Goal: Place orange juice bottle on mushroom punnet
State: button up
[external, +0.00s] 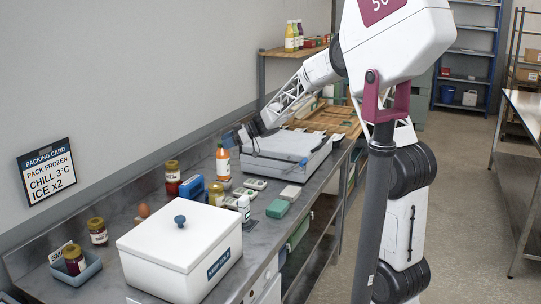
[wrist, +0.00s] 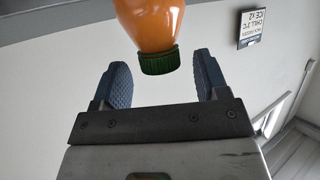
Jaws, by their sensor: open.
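The orange juice bottle (external: 223,166) stands upright on the metal counter near the wall. In the wrist view, its orange body and dark green cap (wrist: 159,62) show at the top middle, with the cap close to the gap between the fingers. My gripper (wrist: 162,80) is open, one blue finger on each side of the gap, with nothing held. In the external view, my gripper (external: 237,136) is just right of the bottle's top; whether they touch is unclear. I cannot pick out the mushroom punnet with certainty.
A white lidded box (external: 180,254) stands at the front of the counter. A blue tray (external: 90,270) holds a jar at the left. Jars and small packs surround the bottle. A large grey-white case (external: 270,166) lies to its right, below my arm.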

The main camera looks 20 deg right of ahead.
jog(key=v, duration=0.9)
jog(key=shift+s+d+r, duration=0.2)
jog(key=shift+d, duration=0.15)
dwell(0.4)
jog(key=s+d+r+m+t+h, duration=0.3)
jog(key=d+r+m+t+h, duration=0.3)
jog(key=d+r+t, duration=0.25)
jog(key=s+d+m+h, duration=0.6)
jog(key=s+d+h, duration=0.1)
jog(key=s+d, duration=0.45)
jog(key=s+f+m+g, duration=0.1)
jog(key=s+f+g, duration=0.2)
jog(key=s, duration=0.8)
jog(key=s+f+m+g, duration=0.1)
jog(key=s+f+g, duration=0.2)
jog(key=s, duration=0.8)
jog(key=s+f+m+g, duration=0.1)
jog(key=s+f+g, duration=0.2)
jog(key=s, duration=0.8)
jog(key=shift+d+f, duration=0.45)
jog(key=shift+f, duration=0.05)
